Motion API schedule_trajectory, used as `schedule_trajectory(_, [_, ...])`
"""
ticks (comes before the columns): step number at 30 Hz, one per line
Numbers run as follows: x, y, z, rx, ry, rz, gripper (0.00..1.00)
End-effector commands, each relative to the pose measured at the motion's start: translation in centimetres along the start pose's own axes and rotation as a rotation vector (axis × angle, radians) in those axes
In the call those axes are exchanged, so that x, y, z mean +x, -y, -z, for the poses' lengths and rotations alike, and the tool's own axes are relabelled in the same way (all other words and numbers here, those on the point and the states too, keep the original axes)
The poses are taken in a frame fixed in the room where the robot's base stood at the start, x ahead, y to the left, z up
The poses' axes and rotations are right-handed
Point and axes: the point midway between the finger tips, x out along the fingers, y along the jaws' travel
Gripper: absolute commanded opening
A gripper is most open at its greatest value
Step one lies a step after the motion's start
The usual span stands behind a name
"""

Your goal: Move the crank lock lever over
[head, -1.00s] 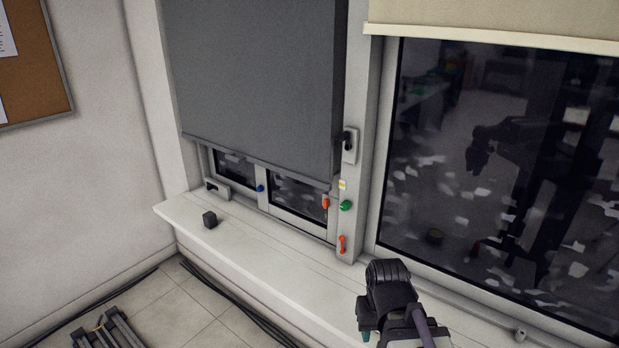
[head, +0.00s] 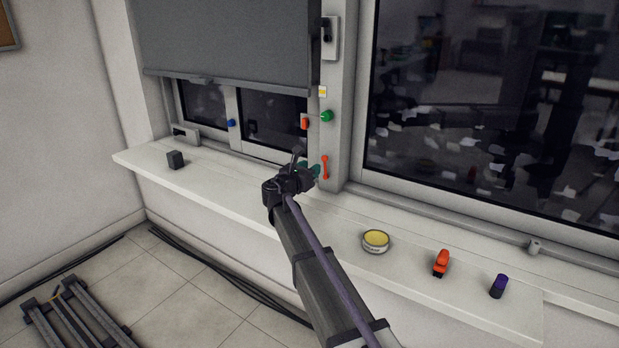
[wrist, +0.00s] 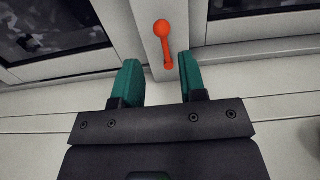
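An orange-red lever (head: 325,167) with a ball end stands upright, low on the white post between the two windows, just above the sill. In the wrist view the lever (wrist: 163,43) has its ball at the top and its base lower down, slightly right. My gripper (head: 312,170) is close to the lever, just left of it in the head view. In the wrist view its green fingers (wrist: 158,62) are apart with nothing between them. The lever base shows just beyond the fingertips, between their lines. I cannot tell whether they touch.
Above the lever are a green knob (head: 326,116), a red handle (head: 305,123) and a wall box with a black crank (head: 330,37). A yellow-topped tin (head: 376,241), a red object (head: 441,263), a purple-topped object (head: 499,286) and a dark cube (head: 175,159) sit on the sill (head: 230,189).

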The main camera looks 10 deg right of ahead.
Motion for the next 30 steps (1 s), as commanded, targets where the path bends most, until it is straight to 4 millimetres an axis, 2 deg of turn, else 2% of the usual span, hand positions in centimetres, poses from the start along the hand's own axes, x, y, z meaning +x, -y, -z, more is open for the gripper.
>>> schedule_trajectory(8, [0.9, 0.1, 0.0, 0.003, -0.002, 0.004, 0.38])
schedule_trajectory(21, [6.9, 0.1, 0.1, 0.005, -0.003, 0.005, 0.38])
schedule_trajectory(26, [8.0, 0.2, 0.1, 0.005, -0.003, 0.006, 0.38])
schedule_trajectory(30, [7.9, 0.2, 0.1, 0.005, -0.003, 0.005, 0.28])
